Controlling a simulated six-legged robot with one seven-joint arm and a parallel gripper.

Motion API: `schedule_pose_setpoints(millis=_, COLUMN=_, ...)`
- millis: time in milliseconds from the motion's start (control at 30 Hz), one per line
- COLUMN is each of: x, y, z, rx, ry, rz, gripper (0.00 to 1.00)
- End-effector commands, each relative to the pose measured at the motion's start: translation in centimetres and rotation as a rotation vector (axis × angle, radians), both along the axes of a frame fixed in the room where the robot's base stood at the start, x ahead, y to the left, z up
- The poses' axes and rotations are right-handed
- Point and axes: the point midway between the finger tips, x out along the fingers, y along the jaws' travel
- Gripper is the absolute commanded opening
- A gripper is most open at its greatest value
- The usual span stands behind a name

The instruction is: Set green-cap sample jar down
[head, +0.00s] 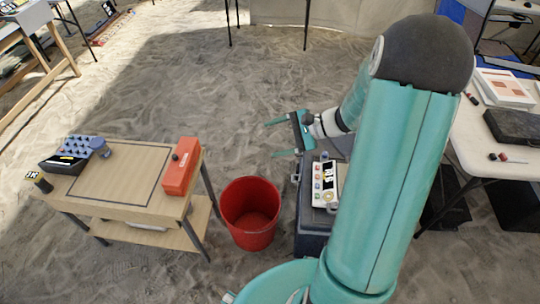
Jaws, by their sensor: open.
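My gripper (271,138) is open and empty, its two teal fingers pointing left over the sand beyond the red bucket. I cannot make out a jar with a green cap. A small round grey-blue jar-like thing (101,148) stands at the left of the wooden table (120,205), beside a blue rack (78,148) with several round tops. My gripper is well apart from this table, up and to its right.
A red toolbox (181,168) lies at the table's right end. A red bucket (250,212) stands on the sand beside a dark case (312,240) carrying a white panel (325,183). A white table (505,130) stands at right.

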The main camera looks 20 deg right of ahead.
Motion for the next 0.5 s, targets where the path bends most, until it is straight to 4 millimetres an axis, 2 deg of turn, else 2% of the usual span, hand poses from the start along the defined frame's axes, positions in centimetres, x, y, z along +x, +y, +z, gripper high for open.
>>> schedule_pose_setpoints(millis=33, x=-0.8, y=1.8, z=1.5, rx=-0.072, ry=-0.011, rz=0.072, gripper=0.7)
schedule_pose_setpoints(millis=200, x=-4.2, y=6.1, z=4.7, rx=-0.32, ry=-0.045, rz=0.295, gripper=0.7)
schedule_pose_setpoints(millis=300, x=-6.4, y=8.0, z=6.4, rx=-0.469, ry=-0.079, rz=0.412, gripper=0.7)
schedule_pose_setpoints(millis=500, x=-10.6, y=10.1, z=9.6, rx=-0.774, ry=-0.181, rz=0.61, gripper=0.7)
